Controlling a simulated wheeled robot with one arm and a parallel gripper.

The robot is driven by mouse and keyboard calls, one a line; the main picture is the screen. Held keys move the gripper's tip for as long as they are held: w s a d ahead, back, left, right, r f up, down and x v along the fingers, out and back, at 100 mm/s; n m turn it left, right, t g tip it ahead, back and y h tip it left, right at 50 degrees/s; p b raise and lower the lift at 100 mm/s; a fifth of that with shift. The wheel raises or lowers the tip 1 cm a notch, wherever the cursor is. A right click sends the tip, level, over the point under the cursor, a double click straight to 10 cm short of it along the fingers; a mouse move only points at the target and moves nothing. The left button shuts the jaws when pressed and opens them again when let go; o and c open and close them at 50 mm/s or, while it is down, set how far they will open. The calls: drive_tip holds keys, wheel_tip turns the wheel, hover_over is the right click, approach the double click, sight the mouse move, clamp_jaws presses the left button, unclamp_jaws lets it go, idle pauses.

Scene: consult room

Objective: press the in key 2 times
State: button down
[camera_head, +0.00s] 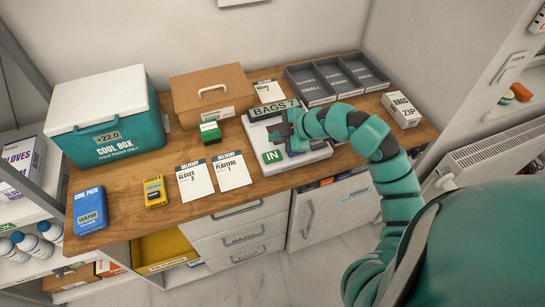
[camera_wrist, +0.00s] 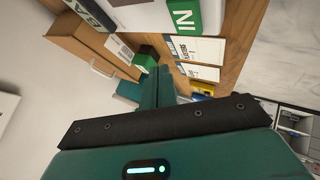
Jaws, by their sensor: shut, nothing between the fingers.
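The green IN key (camera_head: 272,156) is on the front left of a white device (camera_head: 312,154) on the wooden counter. The device's raised display (camera_head: 272,110) reads "BAGS 7". My gripper (camera_head: 284,131) is shut and empty, over the device and behind the IN key in the head view. I cannot tell whether it touches the device. In the wrist view, the IN key (camera_wrist: 183,17) is near the top, beyond my shut fingers (camera_wrist: 166,72). Part of the device is hidden behind my gripper and arm.
A small green box (camera_head: 210,132) and a cardboard box (camera_head: 213,95) stand left of the device. Delivery cards (camera_head: 195,180) lie in front left. A grey divided tray (camera_head: 335,79) is behind, and a ZIP bags box (camera_head: 401,109) is at right. A cool box (camera_head: 108,115) stands at far left.

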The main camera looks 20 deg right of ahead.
sight(276, 157)
wheel_tip(276, 157, down, 6)
drive_tip(key=b, duration=0.3)
drive_tip(key=shift+r, duration=0.25)
drive_tip(key=shift+f, duration=0.1)
idle(1.6)
drive_tip(key=shift+f+b, duration=0.25)
drive_tip(key=shift+b, duration=0.35)
drive_tip(key=shift+f+b, duration=0.5)
idle(0.6)
idle(0.3)
drive_tip(key=shift+r+p, duration=0.35)
drive_tip(key=shift+r, duration=0.6)
drive_tip(key=shift+r+p, duration=0.95)
drive_tip(key=shift+r, duration=1.55)
